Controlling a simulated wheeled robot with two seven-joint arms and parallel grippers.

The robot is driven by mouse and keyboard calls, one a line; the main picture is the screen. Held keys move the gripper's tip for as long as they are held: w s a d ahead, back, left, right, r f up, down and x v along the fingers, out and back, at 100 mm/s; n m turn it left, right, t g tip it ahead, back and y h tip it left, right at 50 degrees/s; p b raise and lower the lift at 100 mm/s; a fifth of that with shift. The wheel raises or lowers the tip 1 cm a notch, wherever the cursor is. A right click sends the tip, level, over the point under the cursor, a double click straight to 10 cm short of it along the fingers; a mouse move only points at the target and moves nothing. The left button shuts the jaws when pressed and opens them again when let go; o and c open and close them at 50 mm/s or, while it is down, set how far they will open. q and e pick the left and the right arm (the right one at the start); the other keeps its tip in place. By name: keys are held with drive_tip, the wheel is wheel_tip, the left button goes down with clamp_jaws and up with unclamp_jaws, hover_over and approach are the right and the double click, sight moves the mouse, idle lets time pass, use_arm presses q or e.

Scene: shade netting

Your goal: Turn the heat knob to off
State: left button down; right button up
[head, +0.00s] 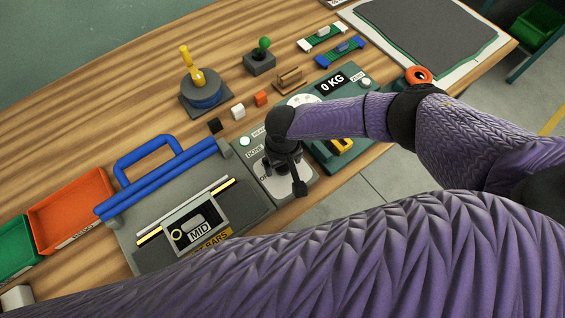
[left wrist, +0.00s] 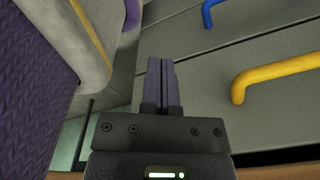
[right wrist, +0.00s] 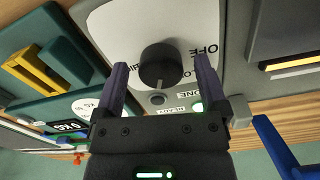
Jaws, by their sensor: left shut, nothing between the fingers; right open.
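The heat knob (right wrist: 158,66) is a round black dial on a white plate (right wrist: 110,30) in the right wrist view. The plate has printed words around the dial; OFF reads at the upper right. My right gripper (right wrist: 161,64) is open, with one finger on each side of the knob; I cannot tell if they touch it. In the head view my right gripper (head: 287,165) points down over the grey control panel (head: 308,177) and hides the knob. My left gripper (left wrist: 162,64) is shut and empty in the left wrist view, away from the knob.
A grey machine (head: 240,185) with a blue handle and a MID display stands left of the panel. A green scale (head: 365,100) reading 0 KG is on the right. Orange (head: 72,208) and green trays lie left. A yellow drawer handle (left wrist: 275,73) is near my left gripper.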

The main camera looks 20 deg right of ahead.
drive_tip(key=shift+c, duration=0.5)
drive_tip(key=c, duration=0.7)
clamp_jaws()
